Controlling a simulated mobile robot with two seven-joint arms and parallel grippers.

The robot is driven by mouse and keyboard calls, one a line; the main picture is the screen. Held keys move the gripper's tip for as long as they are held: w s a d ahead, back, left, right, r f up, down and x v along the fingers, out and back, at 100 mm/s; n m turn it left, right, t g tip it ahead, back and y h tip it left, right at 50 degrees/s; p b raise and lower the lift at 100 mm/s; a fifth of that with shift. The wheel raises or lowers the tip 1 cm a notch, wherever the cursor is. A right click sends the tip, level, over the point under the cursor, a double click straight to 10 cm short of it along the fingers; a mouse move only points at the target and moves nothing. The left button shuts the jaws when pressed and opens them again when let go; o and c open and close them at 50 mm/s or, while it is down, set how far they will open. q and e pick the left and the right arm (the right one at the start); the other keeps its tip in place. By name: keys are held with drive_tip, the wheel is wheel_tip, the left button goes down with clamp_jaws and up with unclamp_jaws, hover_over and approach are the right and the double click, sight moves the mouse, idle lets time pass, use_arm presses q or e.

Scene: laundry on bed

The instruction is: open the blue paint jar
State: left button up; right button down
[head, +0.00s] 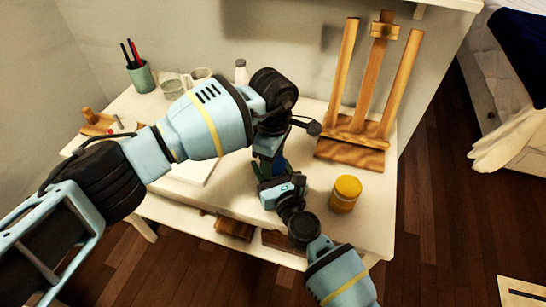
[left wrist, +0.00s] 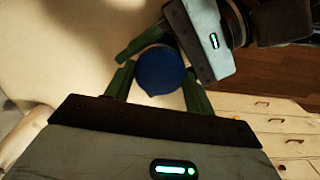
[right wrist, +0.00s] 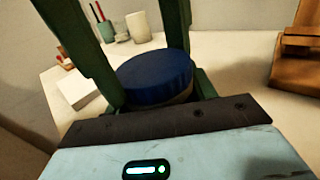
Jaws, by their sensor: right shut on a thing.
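The blue paint jar shows its blue lid (left wrist: 159,71) from above in the left wrist view. The lid (right wrist: 156,76) is on the jar, with a pale strip of the body below it, between my right gripper's green fingers in the right wrist view. My right gripper (right wrist: 132,45) is shut on the jar from the side. My left gripper (left wrist: 158,78) is above the jar, its fingers open on either side of the lid; contact is hard to tell. In the head view, my left arm and left gripper (head: 269,163) mostly hide the jar.
A yellow-lidded jar (head: 345,193) stands to the right on the white table (head: 320,225). A wooden easel (head: 362,130) is behind it. A green pen cup (head: 141,76), mugs (head: 200,76) and a white bottle (head: 241,72) stand at the back left. The front right table corner is clear.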

use_arm(q)
drive_tip(key=o, duration=0.5)
drive_tip(key=shift+r, duration=0.15)
drive_tip(key=shift+r, duration=2.15)
drive_tip(key=shift+r+m, duration=1.7)
drive_tip(key=shift+r, duration=0.05)
drive_tip(key=shift+c, duration=0.5)
drive_tip(key=shift+f, duration=4.05)
drive_tip(key=shift+c, duration=0.4)
drive_tip(key=c, duration=0.9)
drive_tip(key=shift+r+n, duration=0.1)
drive_tip(key=shift+n, duration=1.6)
